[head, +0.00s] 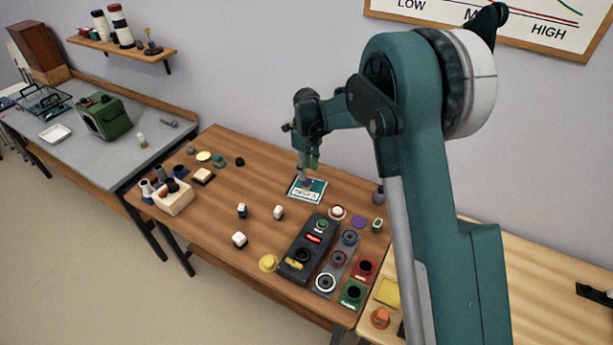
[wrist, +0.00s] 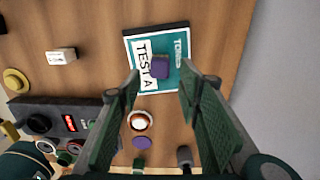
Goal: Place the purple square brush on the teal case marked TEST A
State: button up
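The teal case (wrist: 181,84) marked TEST A lies flat on the wooden table and also shows in the head view (head: 293,191). The purple square brush (wrist: 160,69) is over the middle of the case and appears to rest on it, partly covering the label. In the head view the brush (head: 308,183) is small, below my fingers. My gripper (wrist: 160,88) is open, with a finger on each side of the brush and clear gaps between. In the head view my gripper (head: 309,162) points down just above the case.
A dark control box (head: 308,247) with buttons stands front right of the case. A white-and-red round piece (wrist: 140,120) and a flat purple disc (wrist: 142,142) lie near the case. White blocks (head: 279,212) stand to the front left.

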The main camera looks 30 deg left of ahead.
aim_at(309, 180)
jog(key=shift+r, duration=3)
jog(key=d+r+n+t, duration=0.1)
jog(key=d+r+n, duration=0.1)
jog(key=d+r, duration=0.65)
jog(key=d+r+n, duration=0.2)
jog(key=d+r, duration=0.4)
jog(key=d, duration=0.5)
jog(key=s+d+r+n+t+y, duration=0.1)
jog(key=s+d+r+n, duration=0.15)
jog(key=d+r, duration=0.45)
jog(key=s+d+r+n+t, duration=0.1)
jog(key=s+d+r+n, duration=0.15)
jog(key=d, duration=0.85)
jog(key=s+d+r+n+t, duration=0.1)
jog(key=s+d+n, duration=0.1)
jog(key=s+d, duration=0.5)
jog(key=s+d+r+n+t, duration=0.15)
jog(key=s+d, duration=0.25)
jog(key=d, duration=0.5)
jog(key=s+d+f+n+t, duration=0.1)
jog(key=s+d+f+n, duration=0.1)
jog(key=s+d, duration=0.3)
jog(key=s+d+f+n+h, duration=0.1)
jog(key=s+d+f+n, duration=0.2)
jog(key=s+d, duration=0.3)
jog(key=s, duration=0.3)
jog(key=shift+s+t, duration=0.35)
